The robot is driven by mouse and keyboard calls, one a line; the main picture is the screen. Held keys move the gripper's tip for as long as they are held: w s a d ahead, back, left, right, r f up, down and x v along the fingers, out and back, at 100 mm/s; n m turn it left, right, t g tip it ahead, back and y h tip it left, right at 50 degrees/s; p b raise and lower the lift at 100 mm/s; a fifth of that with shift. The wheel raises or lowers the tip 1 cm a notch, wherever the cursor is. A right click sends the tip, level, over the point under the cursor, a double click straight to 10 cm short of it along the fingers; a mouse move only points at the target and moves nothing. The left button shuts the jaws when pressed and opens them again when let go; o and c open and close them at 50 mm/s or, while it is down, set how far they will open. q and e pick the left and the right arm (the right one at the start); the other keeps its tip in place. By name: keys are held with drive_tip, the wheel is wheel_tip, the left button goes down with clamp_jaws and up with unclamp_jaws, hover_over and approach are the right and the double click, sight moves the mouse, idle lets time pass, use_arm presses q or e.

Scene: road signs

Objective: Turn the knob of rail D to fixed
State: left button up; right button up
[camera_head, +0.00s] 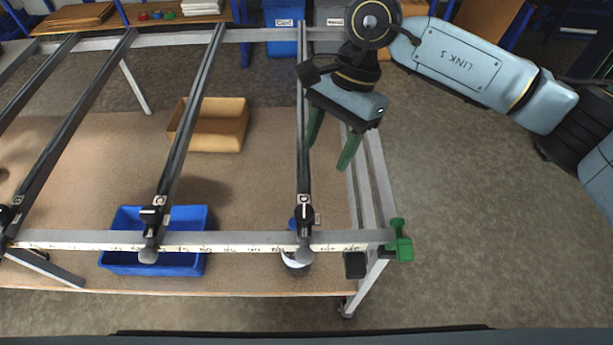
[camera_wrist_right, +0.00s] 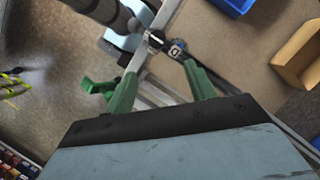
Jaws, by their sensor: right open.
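Rail D (camera_head: 303,172) is a dark bar running from the back of the metal frame to its front beam, with a small "D" label near its front end. Its black knob (camera_head: 303,214) sits just behind the front beam; I cannot read its setting. In the right wrist view a dark knob (camera_wrist_right: 157,38) shows beyond the fingertips, next to the "D" label (camera_wrist_right: 178,49). My right gripper (camera_head: 328,157) is open and empty, with green fingers pointing down, above and behind the knob, apart from it. The gripper also shows in the wrist view (camera_wrist_right: 158,73). My left gripper is out of view.
Rail C (camera_head: 187,130) with its own knob (camera_head: 150,215) runs to the left. A ruled front beam (camera_head: 230,240) ends at a green clamp (camera_head: 400,243). A blue bin (camera_head: 185,262) and cardboard box (camera_head: 225,125) stand on the lower board. Floor to the right is clear.

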drive_tip(key=p, duration=0.1)
approach(305, 210)
drive_tip(key=x, duration=0.4)
drive_tip(key=shift+s+a+f+p, duration=0.1)
drive_tip(key=shift+s+f+p, duration=0.1)
drive_tip(key=shift+p, duration=0.1)
drive_tip(key=x, duration=0.3)
drive_tip(key=shift+f, duration=0.15)
drive_tip(key=shift+a+f, duration=0.1)
drive_tip(key=shift+f, duration=0.25)
drive_tip(key=shift+c, duration=0.2)
drive_tip(key=c, duration=0.9)
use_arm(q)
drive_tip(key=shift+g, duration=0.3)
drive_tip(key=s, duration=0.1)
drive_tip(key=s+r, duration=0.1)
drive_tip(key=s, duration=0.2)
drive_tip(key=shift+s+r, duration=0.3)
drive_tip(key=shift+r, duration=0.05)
